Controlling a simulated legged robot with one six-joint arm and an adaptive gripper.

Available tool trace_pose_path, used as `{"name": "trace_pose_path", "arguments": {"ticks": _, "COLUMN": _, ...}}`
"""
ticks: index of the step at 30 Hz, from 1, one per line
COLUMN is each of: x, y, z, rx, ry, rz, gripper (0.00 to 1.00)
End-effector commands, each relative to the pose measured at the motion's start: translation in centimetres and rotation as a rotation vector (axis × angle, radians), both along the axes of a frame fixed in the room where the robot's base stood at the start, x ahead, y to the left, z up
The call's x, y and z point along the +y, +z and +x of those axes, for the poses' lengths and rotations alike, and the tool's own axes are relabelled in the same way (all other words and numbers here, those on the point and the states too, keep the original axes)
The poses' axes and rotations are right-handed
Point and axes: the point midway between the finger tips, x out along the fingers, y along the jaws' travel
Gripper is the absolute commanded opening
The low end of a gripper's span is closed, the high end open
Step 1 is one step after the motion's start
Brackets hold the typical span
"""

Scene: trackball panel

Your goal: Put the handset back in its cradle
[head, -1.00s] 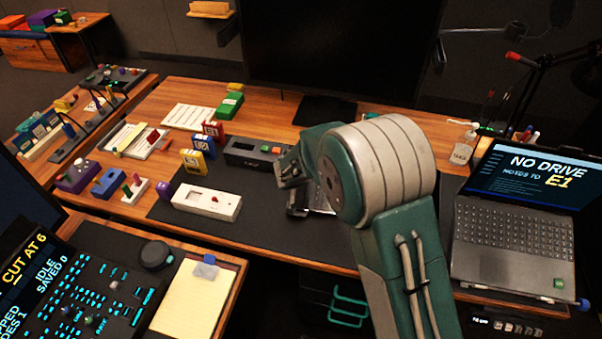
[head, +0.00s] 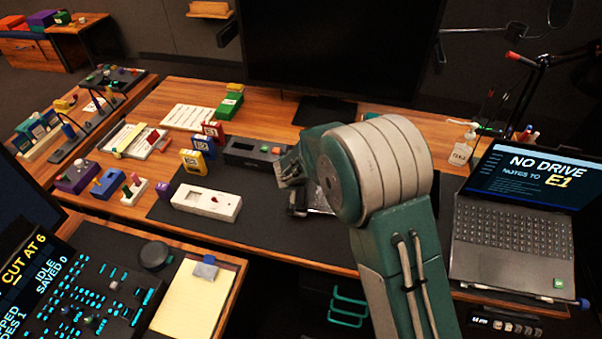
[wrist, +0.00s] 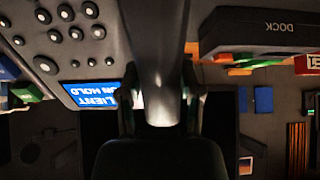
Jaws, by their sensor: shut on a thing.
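The handset (wrist: 160,55) is a grey bar running up the middle of the wrist view. My gripper (wrist: 159,100) is shut on it, one finger on each side. In the head view my gripper (head: 297,200) is over the dark desk mat, and I cannot make out the handset there. The phone base (wrist: 95,60), with round keys and a blue "client on hold" screen, lies beside and behind the handset in the wrist view. In the head view only a pale bit of it (head: 320,203) shows behind my arm. The cradle is hidden, and I cannot tell whether the handset touches it.
A dark box marked "DOCK" (wrist: 262,32) stands close by; it also shows in the head view (head: 245,151). A laptop (head: 515,220) stands right. The mat (head: 275,238) in front is clear.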

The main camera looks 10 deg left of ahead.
Motion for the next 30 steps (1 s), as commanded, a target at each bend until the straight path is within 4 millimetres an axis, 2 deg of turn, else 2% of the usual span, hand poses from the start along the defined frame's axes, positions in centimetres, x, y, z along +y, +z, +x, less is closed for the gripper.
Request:
{"name": "trace_pose_path", "arguments": {"ticks": 12, "x": 0.02, "y": -0.12, "z": 0.15, "rx": -0.001, "ry": 0.0, "rz": 0.0, "gripper": 0.0}}
{"name": "trace_pose_path", "arguments": {"ticks": 13, "x": 0.02, "y": -0.12, "z": 0.15, "rx": -0.001, "ry": 0.0, "rz": 0.0, "gripper": 0.56}}
{"name": "trace_pose_path", "arguments": {"ticks": 14, "x": 0.02, "y": -0.12, "z": 0.15, "rx": -0.001, "ry": 0.0, "rz": 0.0, "gripper": 0.69}}
{"name": "trace_pose_path", "arguments": {"ticks": 15, "x": 0.02, "y": -0.12, "z": 0.15, "rx": -0.001, "ry": 0.0, "rz": 0.0, "gripper": 0.87}}
{"name": "trace_pose_path", "arguments": {"ticks": 30, "x": 0.02, "y": 0.34, "z": -0.29, "rx": 0.0, "ry": -0.001, "rz": 0.001, "gripper": 0.87}}
